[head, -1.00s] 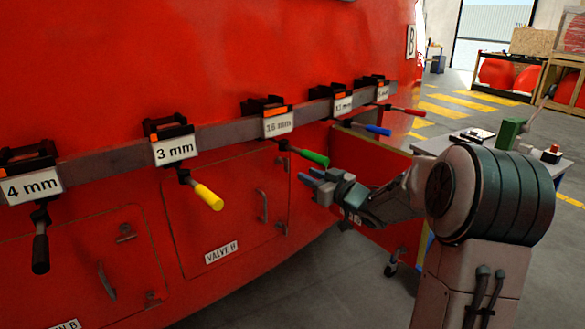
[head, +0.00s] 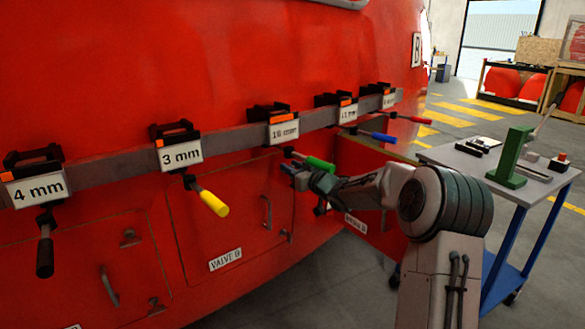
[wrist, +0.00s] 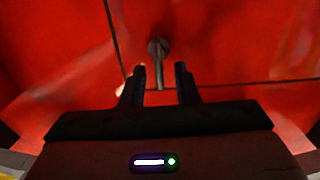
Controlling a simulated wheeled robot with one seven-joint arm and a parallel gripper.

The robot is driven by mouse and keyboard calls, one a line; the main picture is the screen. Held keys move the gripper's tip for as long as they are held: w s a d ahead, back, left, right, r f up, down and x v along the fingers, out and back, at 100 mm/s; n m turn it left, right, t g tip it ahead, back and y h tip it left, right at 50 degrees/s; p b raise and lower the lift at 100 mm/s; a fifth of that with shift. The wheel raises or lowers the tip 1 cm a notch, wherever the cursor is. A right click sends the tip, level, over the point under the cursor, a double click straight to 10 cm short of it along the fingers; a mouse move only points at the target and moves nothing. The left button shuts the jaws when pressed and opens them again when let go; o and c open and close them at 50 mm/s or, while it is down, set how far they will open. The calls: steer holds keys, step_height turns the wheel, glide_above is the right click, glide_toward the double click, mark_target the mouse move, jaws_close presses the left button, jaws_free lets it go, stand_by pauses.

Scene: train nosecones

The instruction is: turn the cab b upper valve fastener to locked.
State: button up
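The valve B door (head: 225,215) is a red panel in the hull with a white label (head: 225,259). In the wrist view a grey fastener (wrist: 158,48) with a round head sits at a panel seam, its lever hanging straight down. My gripper (wrist: 161,84) is open, its two dark fingers apart on either side of the lever's lower end; I cannot tell whether they touch it. In the head view my gripper (head: 290,171) is at the door's upper right edge and hides the upper fastener. The lower fastener (head: 284,234) shows below it.
A grey rail (head: 230,142) with labelled clamps runs above the doors. A yellow clamp handle (head: 213,203) hangs to the left, and a green one (head: 319,163) is close to my gripper. A tool cart (head: 500,165) stands at the right.

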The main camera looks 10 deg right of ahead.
steer(key=shift+w+a, duration=0.15)
jaws_close()
